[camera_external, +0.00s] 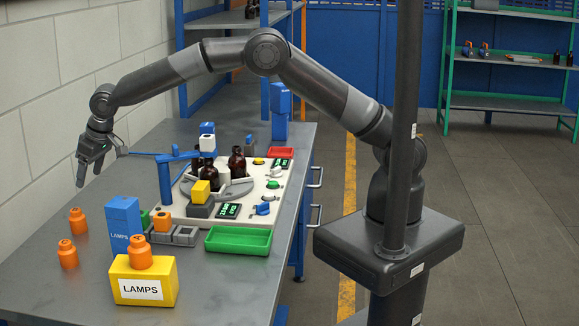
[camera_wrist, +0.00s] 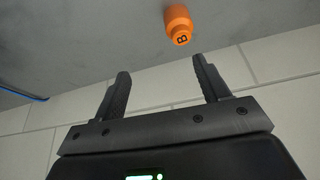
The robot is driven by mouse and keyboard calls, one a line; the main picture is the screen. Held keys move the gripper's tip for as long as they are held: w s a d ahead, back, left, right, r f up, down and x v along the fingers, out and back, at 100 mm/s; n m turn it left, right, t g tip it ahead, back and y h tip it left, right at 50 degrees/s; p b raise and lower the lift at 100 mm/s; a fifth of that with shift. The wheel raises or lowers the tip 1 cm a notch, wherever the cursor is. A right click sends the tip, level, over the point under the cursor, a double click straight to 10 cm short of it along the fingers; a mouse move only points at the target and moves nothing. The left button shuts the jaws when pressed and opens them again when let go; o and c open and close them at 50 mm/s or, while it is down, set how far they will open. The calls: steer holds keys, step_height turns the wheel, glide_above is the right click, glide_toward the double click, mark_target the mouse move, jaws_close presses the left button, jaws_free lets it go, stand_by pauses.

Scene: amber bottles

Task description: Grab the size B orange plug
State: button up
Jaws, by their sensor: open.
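An orange plug (camera_wrist: 179,25) marked with a "B" shows at the top of the wrist view, on the grey bench, beyond the fingertips and slightly right of the middle between them. My gripper (camera_wrist: 161,68) is open and empty, apart from the plug. In the external view my gripper (camera_external: 86,177) hangs over the bench's left side. Orange plugs there stand on the bench (camera_external: 78,222), nearer the front (camera_external: 67,254), on the yellow LAMPS box (camera_external: 141,253) and in a grey holder (camera_external: 162,221). Their letters are unreadable, so I cannot tell which is B.
A blue LAMPS box (camera_external: 123,222) and the yellow LAMPS box (camera_external: 128,290) stand right of the loose plugs. A white station with amber bottles (camera_external: 237,162), a blue arm (camera_external: 165,180) and a green tray (camera_external: 238,241) fill the right. A wall borders the left.

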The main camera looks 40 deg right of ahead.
mark_target(77, 210)
steer(key=a+f, duration=0.1)
steer(key=f, duration=0.1)
steer(key=a+f, duration=0.1)
steer(key=f, duration=0.1)
steer(key=a+f, duration=0.2)
steer(key=shift+s+f, duration=0.25)
steer(key=shift+s, duration=0.1)
steer(key=shift+x, duration=3.2)
steer(key=shift+c, duration=0.5)
steer(key=c, duration=1)
steer(key=shift+a+r, duration=0.1)
